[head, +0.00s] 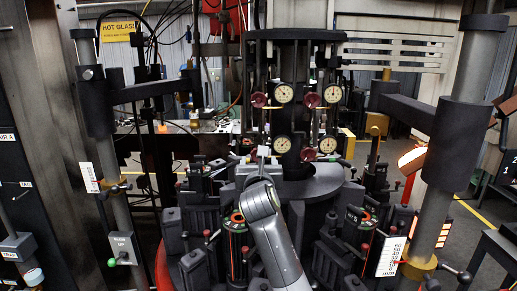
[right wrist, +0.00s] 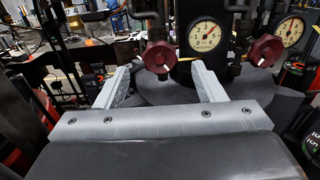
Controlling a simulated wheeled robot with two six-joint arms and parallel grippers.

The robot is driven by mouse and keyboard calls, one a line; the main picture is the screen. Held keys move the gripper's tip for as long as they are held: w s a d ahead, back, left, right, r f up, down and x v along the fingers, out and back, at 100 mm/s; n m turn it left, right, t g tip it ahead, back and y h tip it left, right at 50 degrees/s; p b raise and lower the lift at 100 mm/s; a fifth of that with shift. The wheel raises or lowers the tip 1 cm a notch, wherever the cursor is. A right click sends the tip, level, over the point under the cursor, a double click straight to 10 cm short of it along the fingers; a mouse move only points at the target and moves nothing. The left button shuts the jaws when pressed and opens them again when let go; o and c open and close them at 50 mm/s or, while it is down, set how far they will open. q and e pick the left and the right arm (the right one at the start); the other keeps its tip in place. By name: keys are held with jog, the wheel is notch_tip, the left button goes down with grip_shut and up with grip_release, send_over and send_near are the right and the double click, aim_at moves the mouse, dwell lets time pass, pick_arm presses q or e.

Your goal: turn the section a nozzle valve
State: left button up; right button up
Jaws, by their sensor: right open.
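Dark red valve handwheels sit beside round dial gauges on the central column in the head view. The upper left handwheel (head: 259,99), upper right handwheel (head: 312,100) and lower right handwheel (head: 309,154) show. I cannot read which one is section a. In the right wrist view a near handwheel (right wrist: 158,57) lies ahead, between the fingertips in the picture, and another handwheel (right wrist: 267,50) is to the right. My right gripper (right wrist: 161,68) is open and empty, with no visible contact on the near handwheel. In the head view it is small and partly hidden by my arm. My left gripper is out of view.
A gauge (right wrist: 205,35) stands just right of the near handwheel, with dark pipes around it. Dark mould blocks (head: 195,265) ring the column below. Thick upright posts stand at left (head: 115,200) and right (head: 445,160). A glowing orange piece (head: 412,158) is at right.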

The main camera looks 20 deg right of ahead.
aim_at(258, 161)
jog(key=p+x, duration=0.1)
jog(key=x, duration=0.5)
jog(key=shift+w, duration=0.3)
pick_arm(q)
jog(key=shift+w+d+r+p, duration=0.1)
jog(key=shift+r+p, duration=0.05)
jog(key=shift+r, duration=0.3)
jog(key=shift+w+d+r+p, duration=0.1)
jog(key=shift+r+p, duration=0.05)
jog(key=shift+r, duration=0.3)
pick_arm(e)
jog(key=shift+x, duration=0.9)
jog(key=shift+d, duration=0.1)
jog(key=c, duration=1)
